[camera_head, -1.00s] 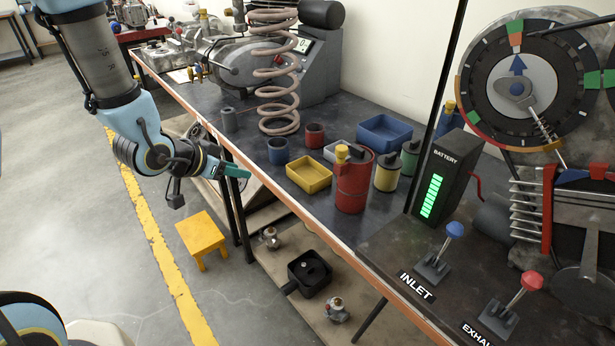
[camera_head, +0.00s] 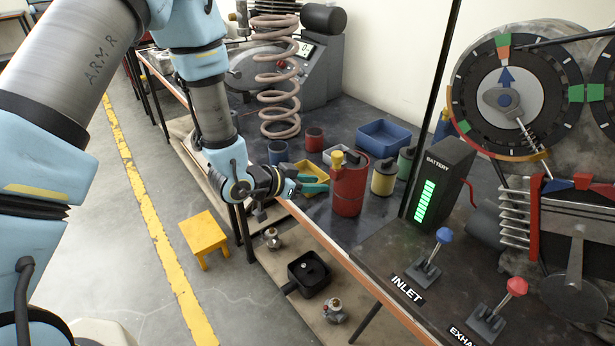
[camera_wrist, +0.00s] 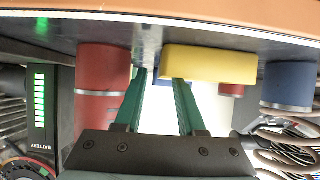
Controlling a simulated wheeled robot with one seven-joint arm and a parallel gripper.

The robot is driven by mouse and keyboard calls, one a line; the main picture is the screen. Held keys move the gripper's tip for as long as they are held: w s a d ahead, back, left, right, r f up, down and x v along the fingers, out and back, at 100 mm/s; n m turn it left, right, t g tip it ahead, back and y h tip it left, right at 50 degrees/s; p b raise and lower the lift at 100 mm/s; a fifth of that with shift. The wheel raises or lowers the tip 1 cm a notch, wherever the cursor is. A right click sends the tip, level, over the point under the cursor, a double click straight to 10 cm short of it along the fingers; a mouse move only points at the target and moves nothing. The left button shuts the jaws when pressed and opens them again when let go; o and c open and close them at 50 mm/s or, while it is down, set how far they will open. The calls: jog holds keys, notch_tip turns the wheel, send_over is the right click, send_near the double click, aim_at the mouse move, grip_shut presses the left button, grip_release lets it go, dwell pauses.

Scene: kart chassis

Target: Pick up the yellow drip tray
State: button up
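The yellow drip tray (camera_head: 311,170) sits on the dark bench top near its front edge, partly hidden by my gripper in the head view. My gripper (camera_head: 312,183) has green fingers and is at the bench edge, close to the tray. The wrist view is upside down, with the bench along the top. There the tray (camera_wrist: 215,65) lies beyond the fingertips and mostly to their right. My two fingers (camera_wrist: 160,80) are apart, with nothing held between them. The right fingertip overlaps the tray's lower edge in this view; I cannot tell whether it touches.
A red can (camera_head: 348,188) stands close right of the tray. A blue cup (camera_head: 278,152) and red cup (camera_head: 314,138) stand behind it. A larger blue tray (camera_head: 384,133) is farther back. A yellow stool (camera_head: 204,236) stands on the floor below.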

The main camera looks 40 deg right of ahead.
jog(key=shift+x, duration=1.15)
grip_shut()
dwell(0.5)
